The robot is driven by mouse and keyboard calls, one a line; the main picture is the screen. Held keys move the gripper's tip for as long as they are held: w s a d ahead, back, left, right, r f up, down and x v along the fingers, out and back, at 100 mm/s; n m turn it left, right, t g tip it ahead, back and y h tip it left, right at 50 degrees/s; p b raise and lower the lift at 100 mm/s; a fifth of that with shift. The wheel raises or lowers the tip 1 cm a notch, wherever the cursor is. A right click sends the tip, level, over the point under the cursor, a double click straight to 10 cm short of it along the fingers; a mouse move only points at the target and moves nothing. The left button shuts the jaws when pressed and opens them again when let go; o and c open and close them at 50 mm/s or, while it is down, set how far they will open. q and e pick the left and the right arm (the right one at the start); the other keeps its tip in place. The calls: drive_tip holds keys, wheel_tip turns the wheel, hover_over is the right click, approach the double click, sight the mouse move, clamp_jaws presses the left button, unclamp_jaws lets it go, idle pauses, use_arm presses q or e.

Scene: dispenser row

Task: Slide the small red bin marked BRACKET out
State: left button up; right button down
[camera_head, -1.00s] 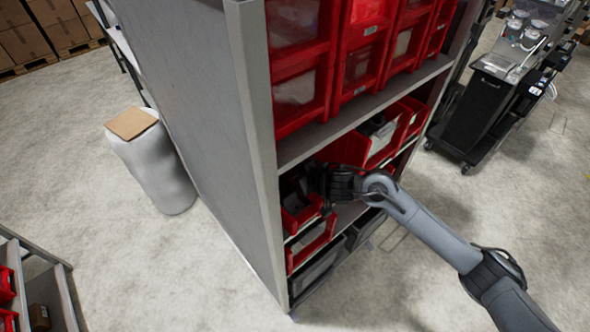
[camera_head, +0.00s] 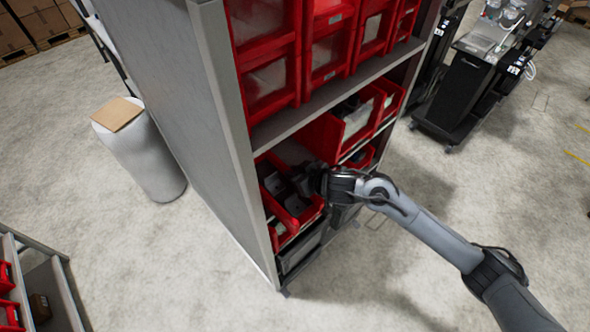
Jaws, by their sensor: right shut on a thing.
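A small red bin (camera_head: 307,214) sits in the lower left bay of the grey shelf unit (camera_head: 205,120). Its front part sticks out past the shelf edge, over the bin below. Dark and grey parts lie inside it. No BRACKET marking can be read from here. My right gripper (camera_head: 312,181) reaches in from the right and is shut on this bin at its right side. The black gripper body hides the fingertips and part of the bin. My left gripper is not in view.
Another red bin (camera_head: 279,234) sits just below, with a grey bin (camera_head: 300,246) under it. Larger red bins (camera_head: 352,118) stand to the right and more (camera_head: 330,52) above. A wrapped drum (camera_head: 145,155) stands left. The floor in front is clear.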

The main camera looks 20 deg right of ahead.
idle(0.3)
drive_tip(key=c, duration=1)
unclamp_jaws()
drive_tip(key=p+v, duration=0.1)
drive_tip(key=v, duration=0.8)
drive_tip(key=shift+v, duration=0.95)
